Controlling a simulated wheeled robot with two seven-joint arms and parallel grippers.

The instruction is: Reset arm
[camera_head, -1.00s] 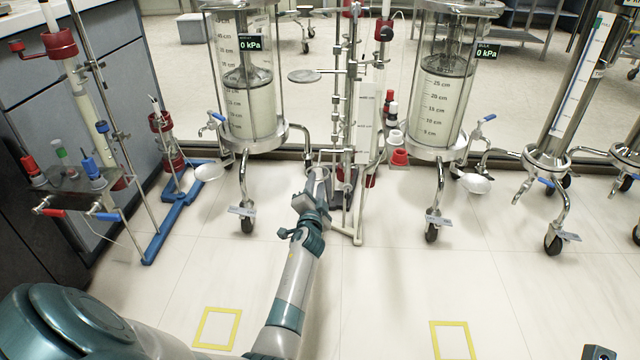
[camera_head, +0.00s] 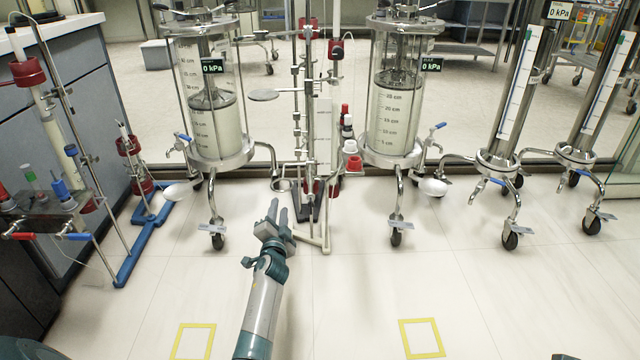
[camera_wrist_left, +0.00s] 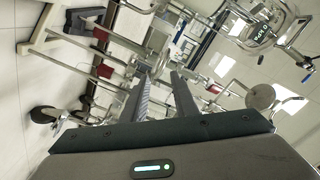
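My left gripper (camera_head: 277,208) reaches forward over the floor near the middle of the head view. Its two fingers show a gap between them and nothing is held. In the left wrist view its fingers (camera_wrist_left: 160,95) stand apart, with lab stands and metal frames behind them. The gripper is in front of the foot of a central metal stand (camera_head: 308,130), and seems apart from it. My right gripper is not clearly in view; only a small dark edge shows at the bottom right of the head view.
Two glass columns on wheeled frames, left (camera_head: 208,110) and right (camera_head: 396,110), flank the stand. Slimmer columns (camera_head: 512,95) stand farther right. A blue-footed stand (camera_head: 152,235) is at left. Yellow floor squares (camera_head: 422,338) mark the open, clear floor in front.

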